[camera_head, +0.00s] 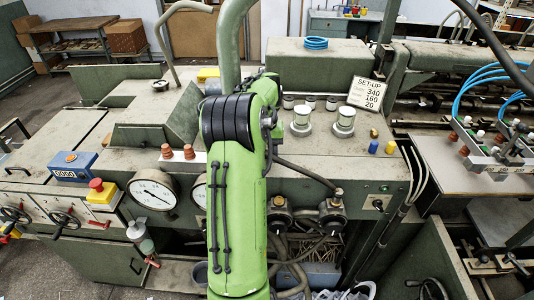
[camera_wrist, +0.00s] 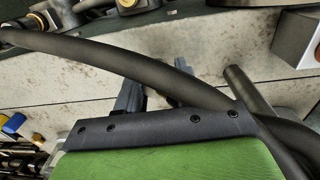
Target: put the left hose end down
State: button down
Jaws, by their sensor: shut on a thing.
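My gripper (camera_wrist: 157,90) shows in the wrist view, its two grey fingers beyond the dark edge of the green wrist. A thick dark hose (camera_wrist: 110,60) runs across the view from upper left to lower right and partly covers the fingers. The gripper is shut on a hose, but the grip itself is mostly hidden. A second dark hose (camera_wrist: 248,90) has an open end to the right of the fingers. In the head view my green arm hides the gripper. Grey hoses (camera_head: 290,280) hang below two round fittings, left (camera_head: 280,215) and right (camera_head: 333,215).
The green machine top carries a set-up card (camera_head: 364,94), two white-topped knobs (camera_head: 344,120) and a coiled blue hose (camera_head: 316,43). Gauges (camera_head: 152,191) and a red stop button (camera_head: 97,184) are at left. A dark opening lies under the fittings.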

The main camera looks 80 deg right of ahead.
jog(key=shift+f, duration=0.55)
jog(key=shift+f, duration=0.2)
jog(key=c, duration=0.7)
grip_release()
jog(key=r, duration=0.4)
jog(key=r+p, duration=0.1)
jog(key=r, duration=0.7)
jog(key=shift+w+r+p, duration=0.25)
jog(key=shift+r+p, duration=0.05)
jog(key=shift+p, duration=0.05)
jog(key=shift+a+f, duration=0.1)
